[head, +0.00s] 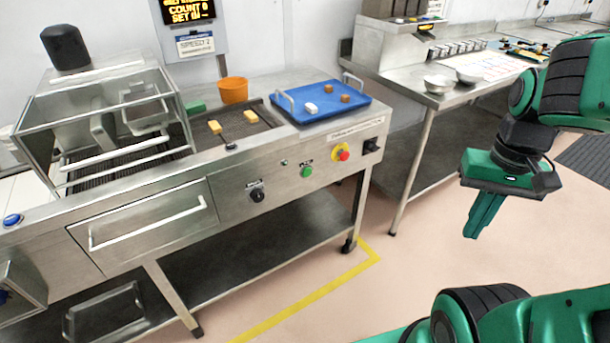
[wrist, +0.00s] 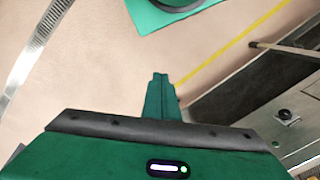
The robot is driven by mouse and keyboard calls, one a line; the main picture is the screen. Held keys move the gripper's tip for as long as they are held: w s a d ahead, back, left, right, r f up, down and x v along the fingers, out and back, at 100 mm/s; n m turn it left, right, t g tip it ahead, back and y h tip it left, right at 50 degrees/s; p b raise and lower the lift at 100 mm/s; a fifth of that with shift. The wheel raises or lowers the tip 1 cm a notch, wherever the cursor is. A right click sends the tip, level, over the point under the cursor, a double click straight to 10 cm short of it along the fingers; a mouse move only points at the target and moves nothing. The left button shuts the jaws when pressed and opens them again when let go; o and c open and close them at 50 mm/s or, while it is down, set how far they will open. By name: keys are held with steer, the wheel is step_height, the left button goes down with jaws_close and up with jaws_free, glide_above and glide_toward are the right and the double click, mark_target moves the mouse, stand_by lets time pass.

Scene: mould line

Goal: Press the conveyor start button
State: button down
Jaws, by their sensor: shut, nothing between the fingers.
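A green push button (head: 306,172) sits on the steel front panel of the conveyor machine (head: 225,185) in the head view, with a small unreadable label above it. A red button on a yellow surround (head: 343,154) is to its right, and a black rotary knob (head: 257,195) is to its left. My gripper (head: 471,234) is shut and empty, pointing down over the floor, well to the right of the panel. In the wrist view the closed fingers (wrist: 160,78) hang over bare floor. Part of the panel with a dark knob (wrist: 284,114) shows at the right; the green button cannot be made out there.
A blue tray (head: 294,116) with several small blocks, an orange cup (head: 233,90) and yellow blocks on the belt (head: 235,134) are atop the machine. A steel side table (head: 437,100) with bowls stands behind. The floor between gripper and panel is clear, with a yellow line (head: 300,304).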

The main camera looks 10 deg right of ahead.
mark_target(307, 172)
steer(key=w+a+f+t+y, duration=0.2)
steer(key=w+a+f, duration=0.3)
steer(key=w, duration=0.6)
steer(key=w+a+f+t+y, duration=0.2)
steer(key=w+a+f, duration=0.3)
steer(key=w+f, duration=0.3)
steer(key=w+a+f+m+t+y, duration=0.1)
steer(key=w+a+f, duration=0.4)
steer(key=w, duration=0.9)
steer(key=f+t+y, duration=0.1)
steer(key=t, duration=0.1)
steer(key=shift+a+f+t, duration=0.2)
steer(key=shift+t, duration=0.1)
steer(key=shift+w, duration=0.1)
steer(key=w+a, duration=0.2)
steer(key=w, duration=0.6)
steer(key=shift+w+a, duration=0.15)
steer(key=shift+a, duration=0.2)
steer(key=shift+w, duration=0.1)
steer(key=shift+w+a, duration=0.1)
steer(key=shift+w, duration=0.1)
